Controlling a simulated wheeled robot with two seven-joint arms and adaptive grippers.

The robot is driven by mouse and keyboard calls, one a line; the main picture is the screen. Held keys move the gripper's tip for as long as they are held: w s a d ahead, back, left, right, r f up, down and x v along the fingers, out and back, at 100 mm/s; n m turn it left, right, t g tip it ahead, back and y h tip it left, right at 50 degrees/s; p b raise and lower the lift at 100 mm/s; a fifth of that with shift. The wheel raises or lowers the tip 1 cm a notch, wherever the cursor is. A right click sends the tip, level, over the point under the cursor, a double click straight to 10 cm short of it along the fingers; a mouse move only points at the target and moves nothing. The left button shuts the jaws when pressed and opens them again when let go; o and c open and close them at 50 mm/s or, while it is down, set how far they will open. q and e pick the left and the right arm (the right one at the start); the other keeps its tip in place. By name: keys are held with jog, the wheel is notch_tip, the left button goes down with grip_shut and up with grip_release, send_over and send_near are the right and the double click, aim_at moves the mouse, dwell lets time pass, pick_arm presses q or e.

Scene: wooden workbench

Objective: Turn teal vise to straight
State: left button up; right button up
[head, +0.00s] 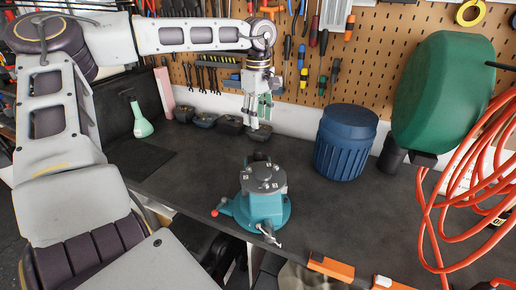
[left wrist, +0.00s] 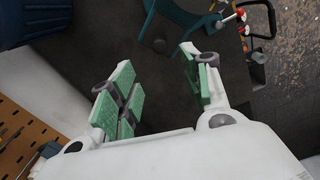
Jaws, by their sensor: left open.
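The teal vise (head: 262,200) stands upright on the dark bench top near its front edge, with a round grey top and a red-tipped lever at its left. In the left wrist view, part of its teal base (left wrist: 185,14) shows at the top edge; the rest is cut off. My left gripper (head: 257,112) hangs above and behind the vise, apart from it. In the left wrist view its green-padded fingers (left wrist: 155,95) are spread wide with nothing between them. My right gripper is not seen.
A blue ribbed bin (head: 345,142) stands right of the vise. A green round object (head: 443,92) and a coiled orange hose (head: 460,200) fill the right side. A green bottle (head: 141,122) and several dark bowls stand at the back left. A pegboard (head: 380,60) with tools closes the back.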

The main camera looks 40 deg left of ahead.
aim_at(258, 150)
pick_arm(q)
notch_tip(258, 150, down, 12)
jog(key=shift+f+p, duration=0.2)
jog(key=shift+p, duration=0.55)
jog(key=shift+c, duration=0.5)
grip_shut()
